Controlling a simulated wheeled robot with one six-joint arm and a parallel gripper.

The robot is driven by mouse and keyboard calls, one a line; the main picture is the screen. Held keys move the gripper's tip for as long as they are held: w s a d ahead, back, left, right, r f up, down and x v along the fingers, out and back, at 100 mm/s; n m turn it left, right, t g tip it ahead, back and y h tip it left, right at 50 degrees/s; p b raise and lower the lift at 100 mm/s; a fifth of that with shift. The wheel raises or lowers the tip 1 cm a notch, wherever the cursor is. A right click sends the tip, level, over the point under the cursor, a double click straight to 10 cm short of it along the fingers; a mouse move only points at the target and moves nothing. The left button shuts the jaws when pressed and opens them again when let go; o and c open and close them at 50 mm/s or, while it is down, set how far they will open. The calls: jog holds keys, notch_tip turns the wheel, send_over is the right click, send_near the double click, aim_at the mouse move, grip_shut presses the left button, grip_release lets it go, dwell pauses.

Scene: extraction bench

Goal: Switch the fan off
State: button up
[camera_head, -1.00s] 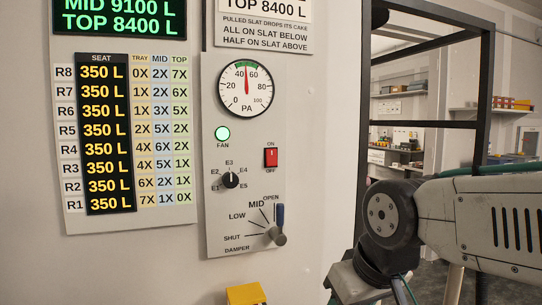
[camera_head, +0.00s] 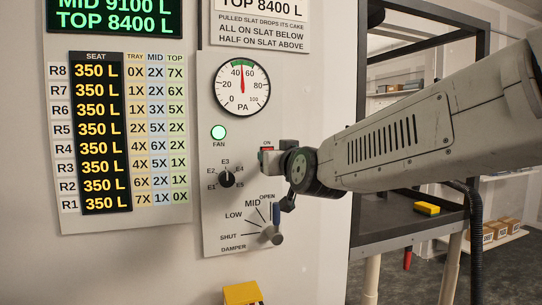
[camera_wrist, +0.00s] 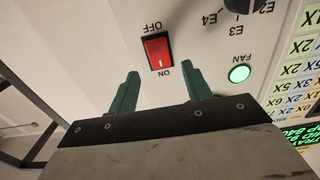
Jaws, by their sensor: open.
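The fan's red rocker switch (camera_wrist: 158,52) is on the white panel, between the words ON and OFF. The wrist view shows it upside down, with OFF above and ON below. In the head view my gripper hides most of the switch (camera_head: 266,149), leaving a thin red strip under ON. The green FAN lamp (camera_head: 218,132) is lit; it also shows in the wrist view (camera_wrist: 239,73). My gripper (camera_wrist: 161,80) is open, its two green fingers apart and empty. The fingertips point toward the panel on the ON side of the switch; I cannot tell whether they touch it.
The selector knob (camera_head: 227,179) is left of the switch, and the damper lever (camera_head: 276,225) is below it. The pressure gauge (camera_head: 241,87) above reads near 45. A black frame (camera_head: 362,130) stands to the right. A yellow block (camera_head: 242,294) juts out at the bottom.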

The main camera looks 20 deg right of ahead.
jog(key=w, duration=0.3)
jog(key=shift+w, duration=0.25)
jog(key=c, duration=1)
jog(key=shift+f, duration=0.1)
jog(key=shift+s+f+t, duration=0.1)
jog(key=shift+f+t, duration=0.1)
jog(key=shift+t, duration=0.75)
jog(key=shift+f+t, duration=0.2)
jog(key=shift+t, duration=0.75)
